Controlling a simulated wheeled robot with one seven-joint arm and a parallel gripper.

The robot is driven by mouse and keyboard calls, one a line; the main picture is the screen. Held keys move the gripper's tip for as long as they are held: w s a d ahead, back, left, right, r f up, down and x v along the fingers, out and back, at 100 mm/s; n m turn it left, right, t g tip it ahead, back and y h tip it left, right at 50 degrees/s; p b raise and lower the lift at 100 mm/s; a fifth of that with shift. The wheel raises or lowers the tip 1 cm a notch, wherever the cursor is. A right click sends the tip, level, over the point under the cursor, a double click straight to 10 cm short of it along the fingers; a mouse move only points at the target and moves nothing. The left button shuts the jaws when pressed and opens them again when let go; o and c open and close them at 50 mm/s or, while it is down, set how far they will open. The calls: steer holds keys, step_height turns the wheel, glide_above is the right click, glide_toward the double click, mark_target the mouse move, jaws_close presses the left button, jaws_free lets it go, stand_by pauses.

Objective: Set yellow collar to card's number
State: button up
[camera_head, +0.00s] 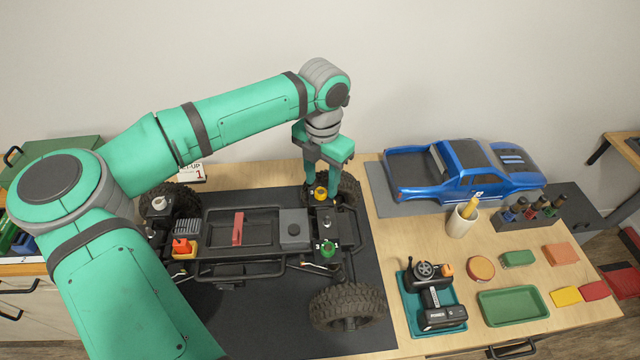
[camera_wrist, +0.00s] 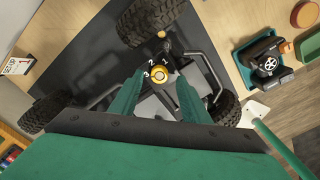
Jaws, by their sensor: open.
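The yellow collar (camera_head: 320,193) sits on a shock mount of the crawler chassis, near the far right wheel. In the wrist view the collar (camera_wrist: 160,74) is a yellow ring, with white numbers 1, 2 and 3 on a black dial (camera_wrist: 152,64) beside it. I cannot tell which number it is set to. The set-up card (camera_head: 193,173) stands behind the chassis and shows a 1; it also shows in the wrist view (camera_wrist: 17,66). My gripper (camera_head: 321,186) is open, pointing down over the collar, with one finger on each side. I cannot tell whether the fingers touch it.
A green knob (camera_head: 328,250) is nearer the front. A blue truck body (camera_head: 465,172), a pencil cup (camera_head: 461,222), a teal tray (camera_head: 407,318) and a green tray (camera_head: 512,306) are to the right.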

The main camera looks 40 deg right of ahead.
mark_target(320, 192)
step_height(320, 192, up, 9)
steer(key=shift+w+a, duration=0.15)
steer(key=shift+a, duration=0.05)
steer(key=shift+f, duration=0.1)
steer(key=shift+a, duration=0.1)
stand_by(0.4)
